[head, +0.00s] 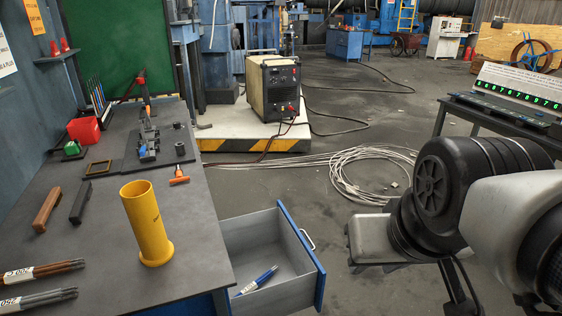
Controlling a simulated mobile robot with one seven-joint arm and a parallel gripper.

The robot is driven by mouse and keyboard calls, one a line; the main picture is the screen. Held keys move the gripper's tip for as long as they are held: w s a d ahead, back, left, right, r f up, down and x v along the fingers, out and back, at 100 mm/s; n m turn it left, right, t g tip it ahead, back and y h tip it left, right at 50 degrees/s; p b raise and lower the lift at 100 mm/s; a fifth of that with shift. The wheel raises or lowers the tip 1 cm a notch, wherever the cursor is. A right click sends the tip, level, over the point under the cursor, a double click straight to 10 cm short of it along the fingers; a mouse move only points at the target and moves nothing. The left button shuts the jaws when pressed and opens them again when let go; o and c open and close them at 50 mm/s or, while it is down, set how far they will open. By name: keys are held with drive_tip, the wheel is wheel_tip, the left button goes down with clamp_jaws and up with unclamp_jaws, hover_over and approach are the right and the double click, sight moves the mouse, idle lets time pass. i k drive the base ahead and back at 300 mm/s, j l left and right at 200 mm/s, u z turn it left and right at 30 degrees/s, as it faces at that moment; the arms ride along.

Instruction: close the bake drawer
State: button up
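The drawer (306,262) is pulled out from the right side of the grey workbench. It has a blue front panel with a pale handle (307,239) on its outer face. A blue-and-white pen-like item (257,280) lies inside it. My black and light-grey arm fills the right side of the view. A grey block at the arm's left end may be part of my gripper, but no fingertips can be made out. The arm stands to the right of the drawer front, with a visible gap between them.
The workbench (100,205) holds a yellow pipe (145,222) near its right edge, rods and small tools. Coiled cable (360,175) lies on the floor beyond the drawer. A welding machine (273,88) stands on a striped platform. A table with a lit panel (516,92) is far right.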

sight(258, 242)
drive_tip(key=l+u, duration=0.1)
drive_tip(key=u, duration=1.5)
drive_tip(key=l+u, duration=0.1)
drive_tip(key=l, duration=2.2)
drive_tip(key=k+l, duration=0.25)
drive_tip(key=j+z, duration=0.2)
drive_tip(key=k+j+z, duration=0.2)
drive_tip(key=i+j, duration=0.05)
drive_tip(key=j, duration=0.05)
